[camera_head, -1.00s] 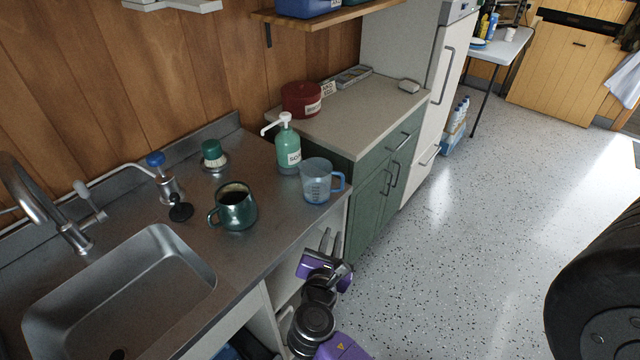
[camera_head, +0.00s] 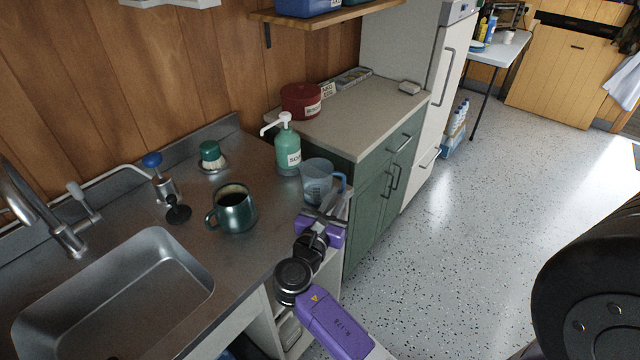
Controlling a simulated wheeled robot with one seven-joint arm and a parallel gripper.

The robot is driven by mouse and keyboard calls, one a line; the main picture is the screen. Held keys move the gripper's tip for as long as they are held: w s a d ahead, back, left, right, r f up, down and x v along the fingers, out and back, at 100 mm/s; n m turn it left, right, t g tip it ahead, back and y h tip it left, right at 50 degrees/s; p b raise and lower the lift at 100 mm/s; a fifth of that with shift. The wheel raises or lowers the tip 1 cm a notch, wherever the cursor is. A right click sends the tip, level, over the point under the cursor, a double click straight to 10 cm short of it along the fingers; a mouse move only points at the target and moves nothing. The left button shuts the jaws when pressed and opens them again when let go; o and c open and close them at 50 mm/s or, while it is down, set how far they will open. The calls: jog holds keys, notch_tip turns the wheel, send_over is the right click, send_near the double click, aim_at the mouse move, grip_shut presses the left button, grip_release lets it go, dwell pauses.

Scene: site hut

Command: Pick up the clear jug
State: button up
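The clear jug (camera_head: 316,178) is a bluish see-through measuring jug with a blue handle on its right side. It stands upright at the right end of the steel counter (camera_head: 262,262), near the front edge. My gripper (camera_head: 333,200) is just in front of the jug, at its lower right in the picture, and overlaps its lower part and handle region. Two pale fingers point up and away from my purple wrist. Whether they touch the jug, and how wide they are apart, is unclear at this size.
A green soap pump bottle (camera_head: 287,148) stands close behind the jug. A dark green mug (camera_head: 232,210) of dark liquid is to its left, by the sink (camera_head: 120,300). A green cabinet (camera_head: 375,195) adjoins at the right. The speckled floor (camera_head: 470,250) is open.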

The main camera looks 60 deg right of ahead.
aim_at(343, 186)
jog(key=d, duration=0.5)
jog(key=shift+w, duration=0.1)
jog(key=shift+a, duration=0.1)
grip_shut()
jog(key=shift+r, duration=0.2)
dwell(1.4)
